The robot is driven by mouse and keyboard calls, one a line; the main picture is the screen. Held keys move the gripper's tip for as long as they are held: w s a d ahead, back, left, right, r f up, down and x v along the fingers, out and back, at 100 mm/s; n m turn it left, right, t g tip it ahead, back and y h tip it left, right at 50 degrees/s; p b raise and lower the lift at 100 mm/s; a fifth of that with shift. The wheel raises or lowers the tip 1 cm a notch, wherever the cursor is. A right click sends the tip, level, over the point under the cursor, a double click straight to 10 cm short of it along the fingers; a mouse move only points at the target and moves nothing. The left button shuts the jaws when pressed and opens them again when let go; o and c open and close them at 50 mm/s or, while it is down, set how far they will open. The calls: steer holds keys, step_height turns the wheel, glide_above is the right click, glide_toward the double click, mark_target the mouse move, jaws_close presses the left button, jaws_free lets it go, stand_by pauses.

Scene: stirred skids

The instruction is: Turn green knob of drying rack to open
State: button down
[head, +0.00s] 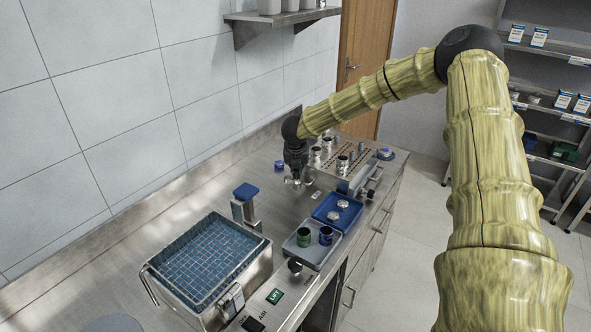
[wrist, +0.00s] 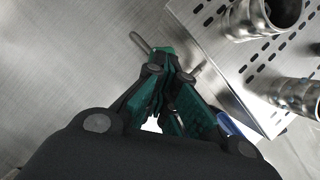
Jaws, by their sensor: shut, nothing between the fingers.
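The perforated metal rack (head: 325,170), with several metal fittings on it, stands on the far part of the bench; I take it for the drying rack. Its perforated top (wrist: 262,75) also shows in the wrist view at right. My gripper (head: 294,180) is shut and empty, pointing down just left of the rack. I cannot make out a green knob on the rack.
A blue-lined basket (head: 205,262) stands at the near left, with a blue-topped post (head: 246,192) behind it. A grey tray (head: 307,258) with green and blue cups and a blue tray (head: 325,211) lie along the front edge. A blue-capped item (head: 278,166) is near the wall.

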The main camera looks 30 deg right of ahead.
steer(key=n+p, duration=0.1)
steer(key=n, duration=0.1)
steer(key=d+n+y+p, duration=0.1)
steer(key=n, duration=0.1)
steer(key=n+y+p, duration=0.1)
steer(key=n+p, duration=0.1)
steer(key=shift+s+d+f+t, duration=0.2)
steer(key=shift+s+f+t, duration=0.1)
steer(key=shift+s+t, duration=0.1)
steer(key=shift+w+d+f+n+y+p, duration=0.1)
steer(key=shift+n+y+p, duration=0.4)
steer(key=shift+n, duration=0.65)
steer(key=shift+d+n+y+p, duration=0.1)
steer(key=shift+n+y+p, duration=0.4)
steer(key=shift+n, duration=0.65)
steer(key=c, duration=2.2)
jaws_free()
